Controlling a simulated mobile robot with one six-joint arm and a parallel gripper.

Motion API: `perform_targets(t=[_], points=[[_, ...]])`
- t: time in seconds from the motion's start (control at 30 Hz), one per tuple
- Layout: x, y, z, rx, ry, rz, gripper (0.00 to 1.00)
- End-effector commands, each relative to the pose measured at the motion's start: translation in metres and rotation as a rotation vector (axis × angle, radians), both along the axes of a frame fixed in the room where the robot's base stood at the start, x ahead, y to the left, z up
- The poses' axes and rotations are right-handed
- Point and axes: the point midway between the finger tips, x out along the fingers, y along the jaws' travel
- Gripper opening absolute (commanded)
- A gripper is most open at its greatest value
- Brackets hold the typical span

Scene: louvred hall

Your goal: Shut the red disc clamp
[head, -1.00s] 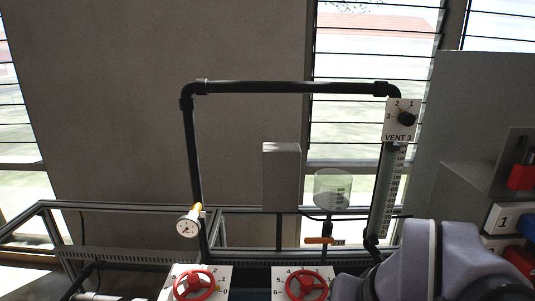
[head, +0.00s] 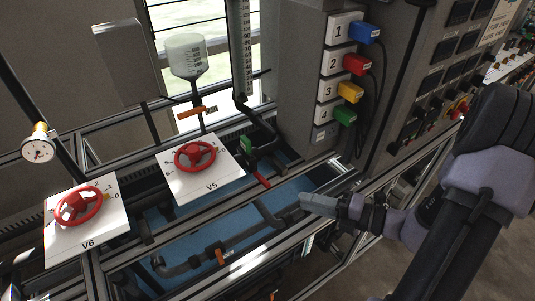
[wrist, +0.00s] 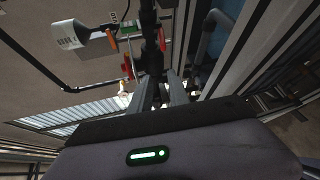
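No part clearly marked as a red disc clamp shows; I cannot tell which red part it is. A small red handle (head: 262,180) sits by a green part (head: 246,144) on the dark pipework, right of the V5 plate. Two red handwheels, V5 (head: 195,155) and V6 (head: 79,206), are on white plates. My gripper (head: 312,203) is over the front rail, right of and nearer than the red handle, apart from it. In the wrist view its two fingers (wrist: 163,93) stand apart, with dark pipe beyond and red parts (wrist: 128,68) further off.
Dark pipes with an orange fitting (head: 220,257) run over a blue tray (head: 195,240) behind the metal rails. A clear vessel (head: 188,55) with an orange lever (head: 197,112) stands behind. Coloured plugs (head: 355,65) and cables are on the cabinet at right.

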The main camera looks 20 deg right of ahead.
Motion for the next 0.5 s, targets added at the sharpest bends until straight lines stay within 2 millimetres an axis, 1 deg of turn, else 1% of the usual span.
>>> perform_targets(t=[0.03,0.07,0.1,0.17,0.27,0.4,0.5], points=[[0.001,-0.013,-0.009,0.073,0.038,-0.070,0.22],[0.002,-0.018,-0.012,0.104,0.053,-0.100,0.22],[0.004,-0.021,-0.015,0.130,0.065,-0.123,0.22],[0.009,-0.020,-0.017,0.146,0.072,-0.136,0.22],[0.023,-0.006,-0.022,0.142,0.072,-0.129,0.22],[0.048,0.017,-0.028,0.140,0.071,-0.126,0.22],[0.065,0.032,-0.031,0.138,0.070,-0.126,0.22]])
